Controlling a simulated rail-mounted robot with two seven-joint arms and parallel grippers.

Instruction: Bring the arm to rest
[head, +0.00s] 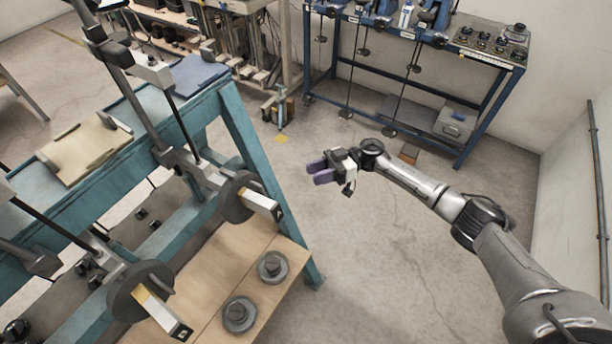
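My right arm (415,185) reaches in from the lower right of the head view, over open floor. My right gripper (320,172), with purple fingertips, points left toward the teal lever frame (232,120). It is apart from the frame, and nothing shows in its fingers. A small gap shows between the fingertips. My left gripper is not in view.
Weights (238,197) hang on the lever ends of the teal frame. Two round weights (240,314) lie on its wooden lower shelf (215,270). A blue bench (490,108) stands against the back wall.

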